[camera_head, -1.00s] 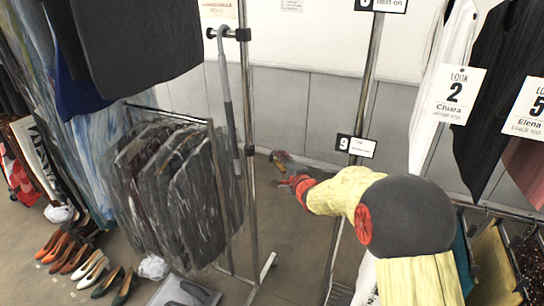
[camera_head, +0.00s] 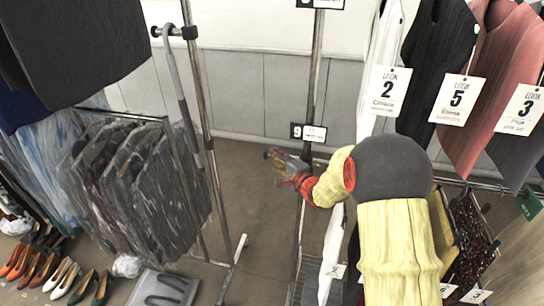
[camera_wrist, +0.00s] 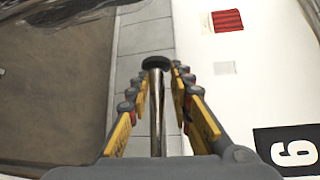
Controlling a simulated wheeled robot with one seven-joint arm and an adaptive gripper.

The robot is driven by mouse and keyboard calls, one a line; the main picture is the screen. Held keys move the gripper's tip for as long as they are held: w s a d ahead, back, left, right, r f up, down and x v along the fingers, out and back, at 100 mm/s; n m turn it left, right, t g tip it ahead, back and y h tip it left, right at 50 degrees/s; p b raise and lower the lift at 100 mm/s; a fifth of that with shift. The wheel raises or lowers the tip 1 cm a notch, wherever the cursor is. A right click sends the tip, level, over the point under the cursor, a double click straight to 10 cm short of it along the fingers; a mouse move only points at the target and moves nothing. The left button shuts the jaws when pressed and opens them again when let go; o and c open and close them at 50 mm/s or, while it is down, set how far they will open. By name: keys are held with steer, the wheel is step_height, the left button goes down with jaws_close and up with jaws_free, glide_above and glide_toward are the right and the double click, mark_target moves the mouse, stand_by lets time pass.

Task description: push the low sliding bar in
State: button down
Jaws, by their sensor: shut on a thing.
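The low sliding bar (camera_wrist: 157,115) is a chrome tube with a dark round end cap (camera_wrist: 156,62). In the wrist view it runs lengthwise between the two yellow-padded fingers of my gripper (camera_wrist: 160,90), and the cap shows between their tips. My gripper is shut on the bar. There the bar is too small and covered to make out.
Bagged garments (camera_head: 140,190) hang on a rack at left, with a long hooked pole (camera_head: 181,90) beside it. Shoes (camera_head: 60,278) and a grey step (camera_head: 165,290) are on the floor. Tagged costumes (camera_head: 460,70) hang at right. Floor between the racks is clear.

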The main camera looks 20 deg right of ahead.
steer(key=shift+s+a+f, duration=0.1)
steer(key=shift+s+f, duration=0.1)
steer(key=shift+f, duration=0.55)
steer(key=c, duration=1.8)
jaws_free()
steer(key=shift+o, duration=0.3)
steer(key=shift+w+r, duration=0.1)
steer(key=shift+r, duration=0.05)
steer(key=shift+w+r, duration=0.1)
steer(key=shift+r, duration=0.25)
steer(key=v, duration=1.2)
